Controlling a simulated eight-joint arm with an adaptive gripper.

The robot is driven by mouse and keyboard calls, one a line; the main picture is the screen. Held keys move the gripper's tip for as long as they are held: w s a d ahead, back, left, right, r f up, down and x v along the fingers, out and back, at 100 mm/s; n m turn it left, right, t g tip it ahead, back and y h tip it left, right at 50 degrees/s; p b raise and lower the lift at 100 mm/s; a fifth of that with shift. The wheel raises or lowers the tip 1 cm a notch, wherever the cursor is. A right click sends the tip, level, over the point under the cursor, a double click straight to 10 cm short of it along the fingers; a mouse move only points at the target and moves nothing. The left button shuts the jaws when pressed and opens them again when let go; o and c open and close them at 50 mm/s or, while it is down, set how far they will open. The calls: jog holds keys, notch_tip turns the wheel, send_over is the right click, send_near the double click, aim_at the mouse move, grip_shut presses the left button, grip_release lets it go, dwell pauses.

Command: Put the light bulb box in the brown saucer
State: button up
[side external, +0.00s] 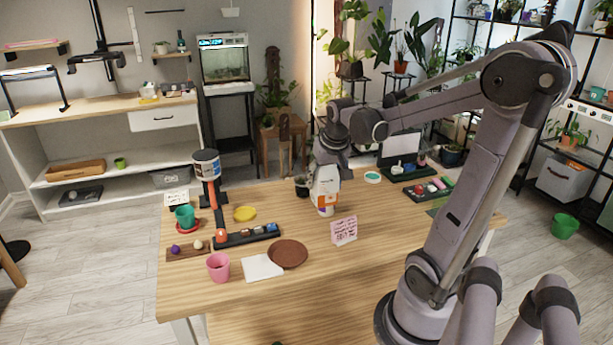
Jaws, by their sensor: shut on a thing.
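The light bulb box (326,209) looks white and orange and is upright near the middle of the table. My gripper (325,190) comes down over it from above and is shut on it; the fingers hide its upper part. I cannot tell whether the box's bottom touches the table. The brown saucer (288,254) lies flat and empty on the table, in front and to the left of the box, apart from it.
A white napkin (262,268) lies beside the saucer, with a pink cup (218,267) further left. A pink note card (343,230) stands right of the saucer. A dark tray (246,237) with small items and a yellow dish (245,214) are behind left. The front table is clear.

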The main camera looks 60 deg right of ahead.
aim_at(328, 199)
jog(key=s+a, duration=0.1)
jog(key=s+a+f, duration=0.1)
jog(key=s+a, duration=0.1)
jog(key=shift+s+a+f, duration=0.15)
jog(key=shift+f, duration=0.15)
jog(key=shift+w+a+f, duration=1.15)
jog(key=shift+w+f, duration=0.4)
jog(key=shift+f, duration=0.3)
jog(key=shift+w+a+f, duration=1.15)
jog(key=shift+w+f, duration=0.35)
jog(key=shift+f, duration=0.3)
jog(key=shift+w+a+f, duration=1.15)
jog(key=shift+w+f, duration=0.4)
jog(key=shift+f, duration=0.3)
jog(key=shift+f, duration=0.25)
jog(key=o, duration=1.1)
